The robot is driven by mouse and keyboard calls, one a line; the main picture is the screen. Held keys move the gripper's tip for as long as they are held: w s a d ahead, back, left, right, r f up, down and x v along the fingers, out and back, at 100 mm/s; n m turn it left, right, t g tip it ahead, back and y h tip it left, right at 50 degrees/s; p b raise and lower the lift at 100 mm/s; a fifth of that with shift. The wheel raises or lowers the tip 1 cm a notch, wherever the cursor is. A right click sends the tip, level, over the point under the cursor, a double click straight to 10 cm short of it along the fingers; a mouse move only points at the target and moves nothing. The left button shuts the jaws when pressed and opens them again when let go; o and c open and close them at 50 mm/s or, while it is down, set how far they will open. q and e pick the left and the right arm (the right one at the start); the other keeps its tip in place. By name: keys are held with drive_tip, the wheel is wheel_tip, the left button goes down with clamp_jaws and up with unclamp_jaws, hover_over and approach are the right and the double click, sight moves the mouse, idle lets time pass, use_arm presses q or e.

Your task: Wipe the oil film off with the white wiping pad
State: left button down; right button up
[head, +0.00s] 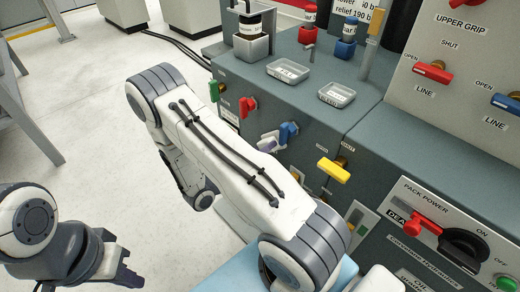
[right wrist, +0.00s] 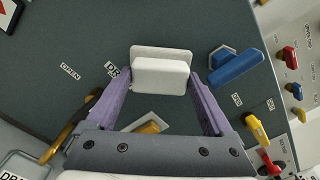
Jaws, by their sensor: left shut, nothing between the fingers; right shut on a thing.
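The white wiping pad (right wrist: 162,74) is between the purple fingers of my right gripper (right wrist: 163,84) in the right wrist view. It faces the dark grey-green cabinet front; I cannot tell whether it touches it. A blue lever (right wrist: 236,69) is just right of the pad. In the head view a pale purple fingertip shows beside the blue lever (head: 288,132); my right arm hides most of that gripper. I cannot make out an oil film; the pad covers part of the surface. My left gripper (head: 128,276) is shut and empty at the lower left, away from the cabinet.
A red handle (head: 248,106), a green handle (head: 214,90) and a yellow handle (head: 333,170) stick out of the cabinet front near my right arm. Two clear trays (head: 288,71) (head: 337,94) lie on the cabinet top. The floor at the left is open.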

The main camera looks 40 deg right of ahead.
sight(281, 149)
drive_tip(key=shift+d, duration=0.5)
drive_tip(key=shift+s+p, duration=0.8)
drive_tip(key=shift+s, duration=1.2)
drive_tip(key=shift+w+d+p, duration=0.2)
drive_tip(key=shift+w+p, duration=0.5)
drive_tip(key=shift+w, duration=1.4)
drive_tip(key=shift+a, duration=0.1)
drive_tip(key=shift+s+a+p, duration=0.15)
drive_tip(key=shift+a+p, duration=0.25)
drive_tip(key=shift+a, duration=1.1)
drive_tip(key=shift+s+a+p, duration=0.15)
drive_tip(key=shift+a+p, duration=0.2)
drive_tip(key=shift+a, duration=1.1)
